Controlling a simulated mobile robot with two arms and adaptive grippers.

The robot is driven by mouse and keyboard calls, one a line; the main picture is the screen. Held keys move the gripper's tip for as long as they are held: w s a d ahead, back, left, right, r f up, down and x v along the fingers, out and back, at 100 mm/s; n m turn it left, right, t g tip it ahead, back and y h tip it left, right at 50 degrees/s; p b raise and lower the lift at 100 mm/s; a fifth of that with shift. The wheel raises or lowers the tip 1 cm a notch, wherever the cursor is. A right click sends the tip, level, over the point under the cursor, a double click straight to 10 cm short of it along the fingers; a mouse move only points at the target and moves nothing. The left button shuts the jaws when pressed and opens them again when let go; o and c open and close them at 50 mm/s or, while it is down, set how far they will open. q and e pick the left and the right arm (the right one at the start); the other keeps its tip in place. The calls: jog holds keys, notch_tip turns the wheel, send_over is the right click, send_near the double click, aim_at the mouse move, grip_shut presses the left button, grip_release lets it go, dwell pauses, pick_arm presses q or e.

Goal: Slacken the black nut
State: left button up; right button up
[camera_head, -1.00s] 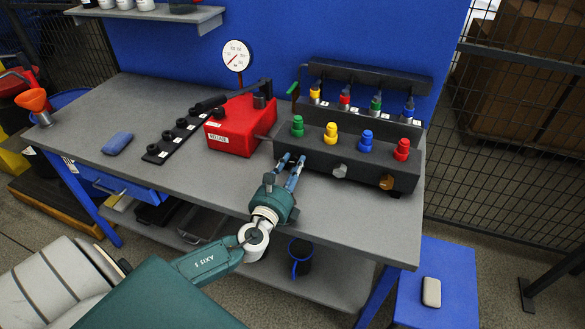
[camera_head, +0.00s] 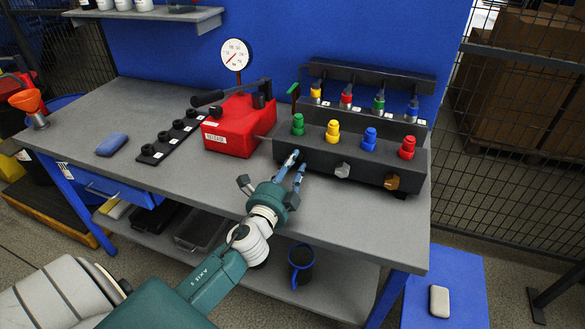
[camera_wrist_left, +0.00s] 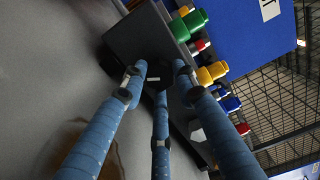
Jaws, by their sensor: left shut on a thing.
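The dark fixture block (camera_head: 318,160) stands on the grey bench, with a silver hex nut (camera_head: 342,171) and a brass-brown nut (camera_head: 392,181) on its front face. My left gripper (camera_head: 297,160) has its blue fingers at the left end of that face. In the left wrist view its three fingertips (camera_wrist_left: 158,76) close in around a dark spot low on the block. They are shut on what I take to be the black nut; the nut is mostly hidden by the fingers and dark against the block. My right gripper is not in view.
Green (camera_head: 298,125), yellow (camera_head: 332,131), blue (camera_head: 369,139) and red (camera_head: 407,147) knobs stand on the block above the nuts. A red pump box (camera_head: 236,127) with a gauge (camera_head: 236,54) is close by on the left. The bench front is clear.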

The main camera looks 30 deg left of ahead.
pick_arm(q)
jog(key=n, duration=0.5)
jog(key=shift+d+f, duration=0.1)
jog(key=shift+d, duration=0.05)
dwell(0.3)
jog(key=o, duration=1.1)
jog(key=shift+o, duration=0.2)
jog(key=shift+s, duration=0.2)
jog(key=v, duration=1.1)
jog(key=shift+s+d, duration=0.25)
jog(key=shift+s, duration=0.1)
